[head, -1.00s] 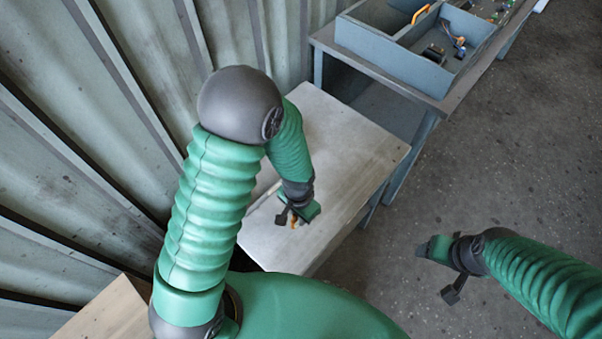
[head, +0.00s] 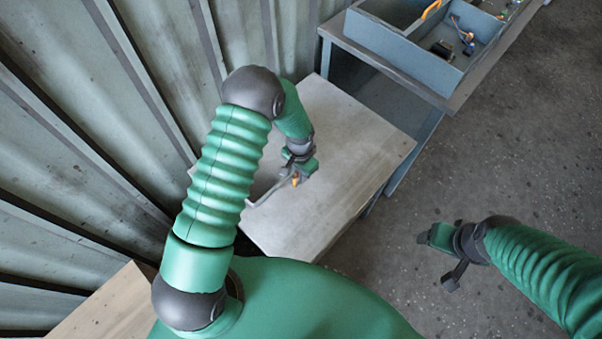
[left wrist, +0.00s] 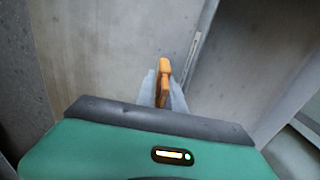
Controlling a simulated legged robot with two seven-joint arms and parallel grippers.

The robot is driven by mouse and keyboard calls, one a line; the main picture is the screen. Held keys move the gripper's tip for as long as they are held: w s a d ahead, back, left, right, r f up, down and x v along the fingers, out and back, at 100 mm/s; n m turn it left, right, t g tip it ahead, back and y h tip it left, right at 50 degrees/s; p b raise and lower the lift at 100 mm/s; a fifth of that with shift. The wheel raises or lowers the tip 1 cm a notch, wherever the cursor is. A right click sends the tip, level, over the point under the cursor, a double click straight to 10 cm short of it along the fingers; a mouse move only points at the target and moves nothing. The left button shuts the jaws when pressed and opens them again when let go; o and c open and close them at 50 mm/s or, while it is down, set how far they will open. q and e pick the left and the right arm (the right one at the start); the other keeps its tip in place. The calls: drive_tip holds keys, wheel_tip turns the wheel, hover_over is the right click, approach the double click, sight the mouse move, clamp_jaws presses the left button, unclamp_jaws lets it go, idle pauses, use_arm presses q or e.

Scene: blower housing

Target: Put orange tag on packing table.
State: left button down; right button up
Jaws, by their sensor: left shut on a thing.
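My left gripper (head: 297,178) is shut on the orange tag (head: 295,182), over the pale grey-topped table (head: 325,125) beside the wall. I take this to be the packing table, though no label shows. In the left wrist view the tag (left wrist: 163,82) stands up between the fingers, with the grey tabletop (left wrist: 110,50) behind it. I cannot tell whether the tag touches the tabletop. My right gripper (head: 438,261) is open and empty over the floor to the right.
A thin grey bar (head: 266,192) shows beside my left gripper. A blue-grey bench (head: 440,97) holds a divided tray (head: 395,45) with an orange handle and small parts. A corrugated wall (head: 90,130) stands left. A wooden surface (head: 105,310) is at lower left. Floor at right is clear.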

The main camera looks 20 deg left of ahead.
use_arm(q)
drive_tip(key=shift+f, duration=0.25)
drive_tip(key=shift+d, duration=0.55)
drive_tip(key=c, duration=1.5)
unclamp_jaws()
drive_tip(key=shift+d, duration=0.25)
drive_tip(key=shift+o, duration=0.3)
drive_tip(key=shift+a, duration=0.45)
drive_tip(key=shift+a+r, duration=0.1)
drive_tip(key=shift+r, duration=0.1)
drive_tip(key=shift+a+r, duration=0.1)
drive_tip(key=shift+r, duration=0.2)
wheel_tip(320, 180, up, 11)
drive_tip(key=shift+r+b, duration=0.1)
drive_tip(key=shift+b, duration=0.85)
use_arm(e)
drive_tip(key=shift+d+f, duration=0.15)
drive_tip(key=shift+f, duration=0.7)
use_arm(q)
drive_tip(key=shift+d, duration=0.25)
use_arm(e)
drive_tip(key=shift+d, duration=0.15)
